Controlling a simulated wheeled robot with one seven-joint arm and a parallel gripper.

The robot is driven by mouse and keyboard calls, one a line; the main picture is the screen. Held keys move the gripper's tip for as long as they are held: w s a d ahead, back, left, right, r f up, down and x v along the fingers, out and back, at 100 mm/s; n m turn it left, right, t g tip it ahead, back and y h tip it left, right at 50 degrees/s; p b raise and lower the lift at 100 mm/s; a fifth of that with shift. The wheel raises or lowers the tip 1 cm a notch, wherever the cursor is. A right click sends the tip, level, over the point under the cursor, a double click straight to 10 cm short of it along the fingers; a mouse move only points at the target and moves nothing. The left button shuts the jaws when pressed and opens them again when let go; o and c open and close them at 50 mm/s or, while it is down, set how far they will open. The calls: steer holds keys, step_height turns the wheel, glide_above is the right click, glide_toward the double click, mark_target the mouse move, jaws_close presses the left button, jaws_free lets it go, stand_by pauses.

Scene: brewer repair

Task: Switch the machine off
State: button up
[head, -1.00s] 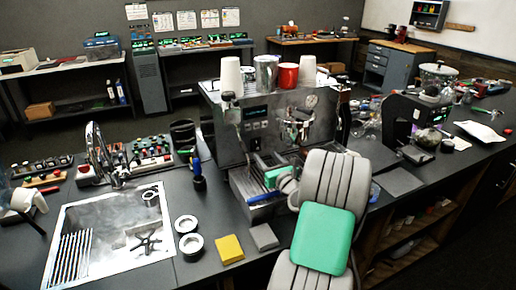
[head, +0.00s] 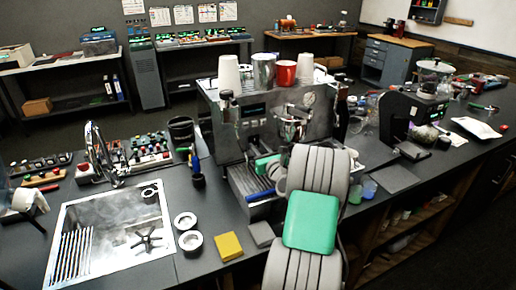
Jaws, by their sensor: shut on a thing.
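The espresso machine (head: 228,140) stands on the dark counter, steel-fronted, with a small lit green display (head: 253,110) and a round gauge on its front. My grey ribbed arm with a green pad rises from the bottom in front of it. My gripper (head: 267,165), with a green part showing, is low at the machine's front, above the drip tray. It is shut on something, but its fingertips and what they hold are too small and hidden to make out. I cannot pick out a power switch.
Cups and a steel jug (head: 264,70) stand on top of the machine. A sink (head: 100,205) is at left, with metal rings, a yellow sponge (head: 229,246) and a grey block beside it. A grinder (head: 400,115) stands to the right. My arm hides part of the counter.

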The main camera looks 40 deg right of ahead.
jaws_close()
steer(key=f+b, duration=0.1)
steer(key=b, duration=0.2)
steer(key=shift+t, duration=0.3)
steer(key=shift+b, duration=0.65)
steer(key=shift+r+t, duration=0.3)
steer(key=o, duration=0.7)
jaws_free()
